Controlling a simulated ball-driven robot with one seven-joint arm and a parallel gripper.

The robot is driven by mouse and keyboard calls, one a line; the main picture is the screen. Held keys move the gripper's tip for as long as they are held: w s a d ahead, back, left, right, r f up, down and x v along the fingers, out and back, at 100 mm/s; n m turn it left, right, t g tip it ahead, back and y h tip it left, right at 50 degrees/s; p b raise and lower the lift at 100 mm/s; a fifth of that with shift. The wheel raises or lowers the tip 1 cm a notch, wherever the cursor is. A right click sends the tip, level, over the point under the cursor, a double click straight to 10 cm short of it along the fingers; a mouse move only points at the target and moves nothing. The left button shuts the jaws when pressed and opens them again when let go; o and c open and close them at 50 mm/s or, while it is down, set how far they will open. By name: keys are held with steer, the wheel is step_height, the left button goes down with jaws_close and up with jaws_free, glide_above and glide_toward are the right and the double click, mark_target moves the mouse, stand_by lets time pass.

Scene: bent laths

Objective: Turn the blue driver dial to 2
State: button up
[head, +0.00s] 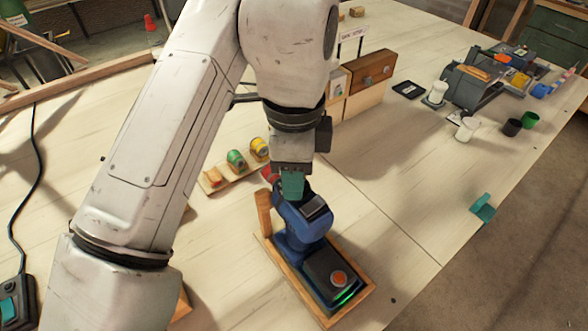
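The blue driver (300,225) stands in the middle foreground, its handle rising from a black base with an orange-red round button (339,278) and a green light strip. The base sits in a wooden tray (352,315). My gripper (291,186), with teal fingers, points down at the upper end of the driver. It overlaps the driver's head in this view; I cannot tell whether it touches. The fingers are seen edge-on, so their gap does not show. I cannot make out the dial or its numbers. A small red part (269,174) shows left of the fingers.
A wooden strip (212,189) with green and yellow spools lies behind the driver to the left. A wooden drawer box (370,70) stands behind my arm. Cups and a grey toolbox (470,88) are at the far right. A teal clamp (482,208) sits at the right edge. The table right of the driver is clear.

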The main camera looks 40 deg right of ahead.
steer(key=shift+o, duration=0.4)
step_height(320, 180, up, 11)
steer(key=p, duration=1)
steer(key=shift+f, duration=0.15)
